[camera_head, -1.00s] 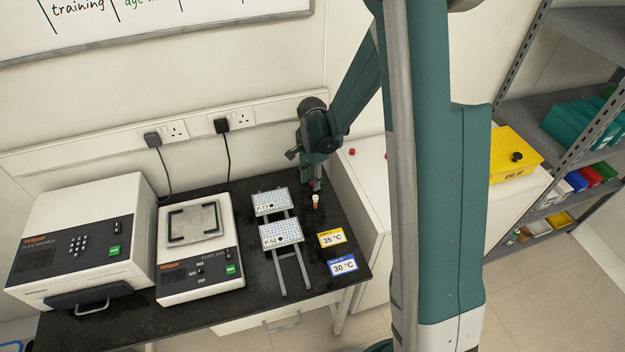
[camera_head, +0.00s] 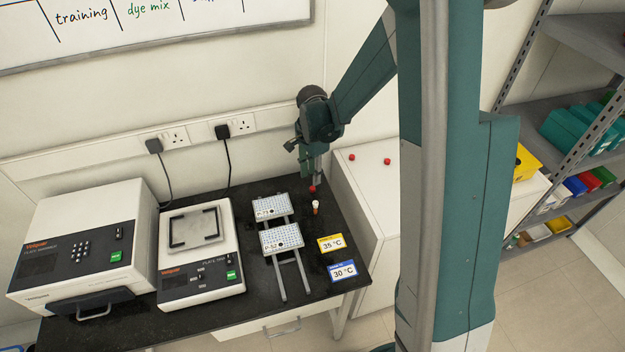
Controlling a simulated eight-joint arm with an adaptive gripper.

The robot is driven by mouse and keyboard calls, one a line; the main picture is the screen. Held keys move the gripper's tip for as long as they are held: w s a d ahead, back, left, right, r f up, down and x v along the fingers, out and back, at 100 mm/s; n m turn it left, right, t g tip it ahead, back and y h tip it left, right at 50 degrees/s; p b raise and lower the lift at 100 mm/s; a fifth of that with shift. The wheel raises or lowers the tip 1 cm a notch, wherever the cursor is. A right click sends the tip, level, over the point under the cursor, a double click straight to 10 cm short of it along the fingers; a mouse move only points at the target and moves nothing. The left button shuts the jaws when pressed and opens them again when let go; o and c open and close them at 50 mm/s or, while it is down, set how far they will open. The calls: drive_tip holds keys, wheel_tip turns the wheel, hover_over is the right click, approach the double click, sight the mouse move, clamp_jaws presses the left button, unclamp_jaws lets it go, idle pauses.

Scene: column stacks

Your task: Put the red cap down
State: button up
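A small red cap (camera_head: 311,189) shows right at the lower end of my gripper (camera_head: 314,182), over the back right of the black bench. Whether it is between the fingertips or rests on the bench just below them is too small to tell. My gripper points down, and its finger opening cannot be made out. A small tube (camera_head: 315,208), white above and orange below, stands upright on the bench just in front of the cap.
Two plates marked P-21 (camera_head: 271,207) and P-52 (camera_head: 282,239) lie on a rail rack left of the tube. Cards reading 35 °C (camera_head: 332,243) and 30 °C (camera_head: 342,270) lie in front. Two more red caps (camera_head: 351,157) (camera_head: 387,161) sit on the white cabinet. Two instruments fill the bench's left.

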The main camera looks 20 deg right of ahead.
sight(313, 188)
wheel_tip(313, 188, up, 6)
drive_tip(key=shift+p, duration=0.3)
drive_tip(key=shift+r, duration=0.2)
idle(0.5)
drive_tip(key=s+r+n+t, duration=0.3)
drive_tip(key=s+r+n, duration=0.3)
drive_tip(key=s+r, duration=0.65)
drive_tip(key=s+r+n+t, duration=0.2)
drive_tip(key=s+r+n, duration=0.1)
drive_tip(key=s, duration=0.5)
drive_tip(key=s+a+r+n+t, duration=0.1)
drive_tip(key=s+r+n+t, duration=0.1)
drive_tip(key=s+r+n, duration=0.2)
drive_tip(key=shift+s+r+n, duration=0.2)
drive_tip(key=shift+s+n, duration=0.8)
drive_tip(key=shift+s, duration=0.85)
drive_tip(key=shift+o, duration=0.5)
